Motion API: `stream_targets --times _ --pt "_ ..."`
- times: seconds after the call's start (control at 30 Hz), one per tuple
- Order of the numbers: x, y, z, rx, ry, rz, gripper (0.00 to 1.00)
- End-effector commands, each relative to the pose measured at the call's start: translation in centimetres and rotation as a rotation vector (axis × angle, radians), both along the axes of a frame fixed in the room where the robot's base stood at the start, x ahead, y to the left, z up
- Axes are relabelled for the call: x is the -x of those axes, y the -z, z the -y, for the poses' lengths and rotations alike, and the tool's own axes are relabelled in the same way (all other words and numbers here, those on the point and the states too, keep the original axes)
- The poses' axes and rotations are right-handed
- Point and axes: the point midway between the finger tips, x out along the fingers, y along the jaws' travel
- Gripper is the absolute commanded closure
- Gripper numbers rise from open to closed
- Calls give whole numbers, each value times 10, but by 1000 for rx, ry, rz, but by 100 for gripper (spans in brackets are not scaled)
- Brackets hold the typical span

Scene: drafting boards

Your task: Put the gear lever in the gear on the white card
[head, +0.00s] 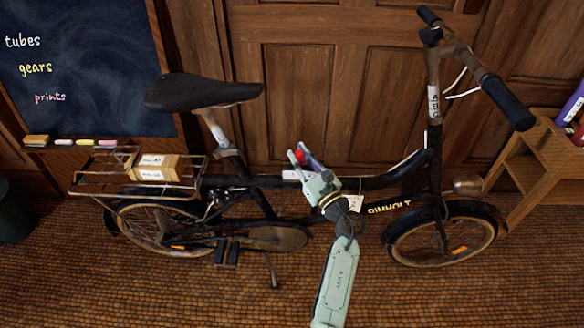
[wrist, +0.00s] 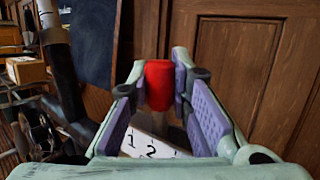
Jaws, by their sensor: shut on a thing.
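My gripper (head: 303,159) is closed around the red knob (wrist: 159,84) of the gear lever, between its purple pads in the wrist view. A bit of the red knob (head: 299,155) shows between the fingers in the head view. The lever's pale stem runs down below the knob. A white plate (wrist: 148,146) with the numbers 1 and 2 lies under the gripper; its other marks are hidden. A white card (head: 354,202) hangs by the bicycle frame, partly behind my wrist; I cannot read its mark.
The black bicycle (head: 370,182) stands across the view, with its saddle (head: 203,91) left and handlebar right. A box (head: 154,167) sits on its rear rack. A blackboard (head: 80,65) is at the left, a wooden shelf (head: 540,165) at the right, a wooden door behind.

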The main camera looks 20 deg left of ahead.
Motion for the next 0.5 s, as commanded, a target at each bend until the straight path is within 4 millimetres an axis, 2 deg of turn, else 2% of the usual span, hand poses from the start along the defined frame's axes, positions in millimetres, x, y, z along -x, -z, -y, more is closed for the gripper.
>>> stream_targets --times 0.03,0.47,0.5 --pt "-1 6 3 -26 2 -7 100" --pt "-1 0 6 -76 -2 -23 100" --pt "-1 0 6 -76 -2 -23 80"
